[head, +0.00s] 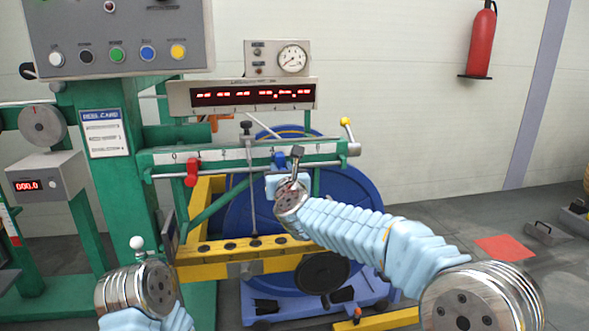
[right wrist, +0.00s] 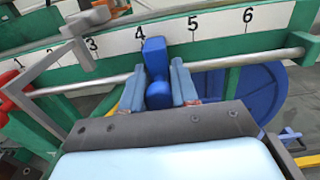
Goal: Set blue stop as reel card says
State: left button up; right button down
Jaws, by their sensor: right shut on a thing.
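The blue stop (head: 279,158) sits on the steel rod below the white numbered scale (head: 228,154). In the right wrist view the blue stop (right wrist: 155,58) is just right of the mark 4, as seen from this angle. My right gripper (right wrist: 158,88) is shut on it, with one finger on each side; in the head view my right gripper (head: 287,180) partly hides it. The reel card (head: 104,133) hangs on the green post at the left; its text is too small to read. My left arm shows at the bottom left, but its gripper is not visible.
A red stop (head: 192,172) sits on the same rod, further left. A grey bracket (right wrist: 45,78) stands left of my right gripper. A yellow-knobbed lever (head: 346,125) is at the rod's right end. A blue reel (head: 350,195) stands behind the rod.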

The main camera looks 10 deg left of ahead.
jog(key=c, duration=0.9)
grip_release()
jog(key=shift+s, duration=0.1)
jog(key=b+v, duration=0.4)
jog(key=v, duration=0.9)
jog(key=shift+s+d, duration=0.15)
jog(key=shift+s, duration=0.15)
